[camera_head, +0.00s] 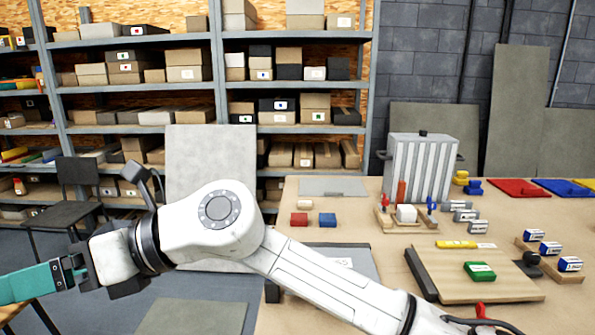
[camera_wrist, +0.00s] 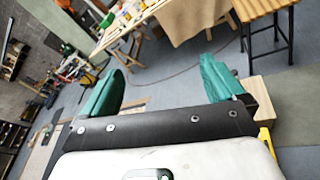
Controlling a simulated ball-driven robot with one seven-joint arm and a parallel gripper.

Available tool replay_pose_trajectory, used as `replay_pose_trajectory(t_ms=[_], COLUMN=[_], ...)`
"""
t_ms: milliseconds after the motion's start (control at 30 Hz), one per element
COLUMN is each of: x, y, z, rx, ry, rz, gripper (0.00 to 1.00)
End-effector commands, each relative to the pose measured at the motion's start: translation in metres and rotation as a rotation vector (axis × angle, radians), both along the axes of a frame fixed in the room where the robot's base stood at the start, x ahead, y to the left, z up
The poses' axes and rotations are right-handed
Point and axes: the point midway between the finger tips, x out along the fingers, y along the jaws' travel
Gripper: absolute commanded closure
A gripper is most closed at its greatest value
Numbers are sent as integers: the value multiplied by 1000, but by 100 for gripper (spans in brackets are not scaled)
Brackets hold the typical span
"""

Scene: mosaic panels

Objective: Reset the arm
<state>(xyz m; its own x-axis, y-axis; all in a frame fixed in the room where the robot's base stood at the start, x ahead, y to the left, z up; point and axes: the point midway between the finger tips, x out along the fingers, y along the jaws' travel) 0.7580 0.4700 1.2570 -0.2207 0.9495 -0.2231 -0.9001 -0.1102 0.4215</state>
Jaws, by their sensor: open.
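My gripper (camera_wrist: 160,88) shows in the wrist view with its two teal fingers wide apart and nothing between them. Past the fingers lie the grey floor and workshop furniture. In the head view, my white arm reaches from the lower right across to the left, and a teal finger of my gripper (camera_head: 28,284) shows at the left edge. The gripper is well left of the table, out over the floor, and touches nothing that I can see. The arm hides part of the table's left side.
A dark chair (camera_head: 77,192) and stocked shelves (camera_head: 140,87) stand behind.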

Motion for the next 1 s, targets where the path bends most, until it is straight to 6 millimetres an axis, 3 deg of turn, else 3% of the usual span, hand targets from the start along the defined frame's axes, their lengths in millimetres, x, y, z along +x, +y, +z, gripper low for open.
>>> replay_pose_trajectory(t_ms=[67,200,300,400,567,700,867,1000], x=[1,31,64,101,145,161,154,124], y=[-2,-37,-81,-135,-225,-294,-363,-414], z=[36,88,104,98,49,-17,-103,-180], rx=[204,533,742,929,1166,1319,1455,1546], ry=[155,450,678,913,1262,1533,1819,2048], rz=[-71,-229,-357,-495,-715,-902,-1118,-1316], gripper=[4,4,4,4,4,4,4,4])
